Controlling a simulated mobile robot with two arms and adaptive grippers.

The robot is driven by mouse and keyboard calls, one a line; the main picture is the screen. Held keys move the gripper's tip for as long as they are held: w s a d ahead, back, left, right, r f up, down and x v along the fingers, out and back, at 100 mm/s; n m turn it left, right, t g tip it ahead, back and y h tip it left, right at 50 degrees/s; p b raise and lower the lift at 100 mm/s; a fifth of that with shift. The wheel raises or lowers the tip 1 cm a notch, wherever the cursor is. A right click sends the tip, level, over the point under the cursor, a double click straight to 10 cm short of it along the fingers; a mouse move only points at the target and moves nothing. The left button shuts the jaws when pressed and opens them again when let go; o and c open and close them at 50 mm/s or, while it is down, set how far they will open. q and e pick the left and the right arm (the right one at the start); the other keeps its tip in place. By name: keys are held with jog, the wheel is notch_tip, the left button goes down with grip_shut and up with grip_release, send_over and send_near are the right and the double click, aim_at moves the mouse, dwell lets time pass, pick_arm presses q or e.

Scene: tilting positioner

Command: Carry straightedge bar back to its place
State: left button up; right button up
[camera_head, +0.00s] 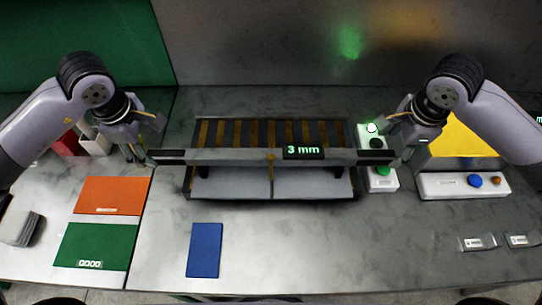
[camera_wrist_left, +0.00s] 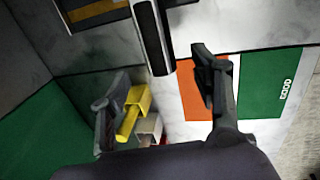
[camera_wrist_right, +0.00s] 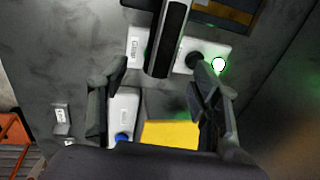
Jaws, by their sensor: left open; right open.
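The straightedge bar (camera_head: 235,157) is a long grey bar with black ends. It lies level across the front of the tilting positioner (camera_head: 230,182), and a "3 mm" readout shows at its middle. My left gripper (camera_head: 135,152) is open by the bar's left end. In the left wrist view the bar's end (camera_wrist_left: 152,38) points in between the spread fingers (camera_wrist_left: 160,85). My right gripper (camera_head: 398,135) is open by the right end. In the right wrist view that end (camera_wrist_right: 168,40) also points between the open fingers (camera_wrist_right: 160,85). I cannot tell whether any finger touches the bar.
A button box (camera_head: 382,180) with a lit green lamp stands at the positioner's right. A white panel (camera_head: 440,185) lies further right, before a yellow block (camera_head: 460,138). Orange (camera_head: 113,195) and green (camera_head: 95,245) mats lie at left. A blue plate (camera_head: 205,250) lies in front.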

aim_at(158, 152)
pick_arm(q)
jog(key=f, duration=0.2)
jog(key=w+f, duration=0.1)
jog(key=f, duration=0.4)
jog(key=shift+w+f, duration=0.3)
jog(key=shift+w, duration=0.05)
pick_arm(e)
jog(key=f, duration=0.2)
jog(key=w+f, duration=0.1)
jog(key=f, duration=0.4)
jog(key=shift+w+f, duration=0.35)
pick_arm(q)
jog(key=shift+c, duration=0.5)
pick_arm(e)
jog(key=shift+c, duration=0.5)
pick_arm(q)
grip_shut()
pick_arm(e)
grip_shut()
pick_arm(q)
jog(key=shift+w+r, duration=0.2)
jog(key=shift+w, duration=0.05)
pick_arm(e)
jog(key=shift+w+r, duration=0.2)
jog(key=shift+w, duration=0.05)
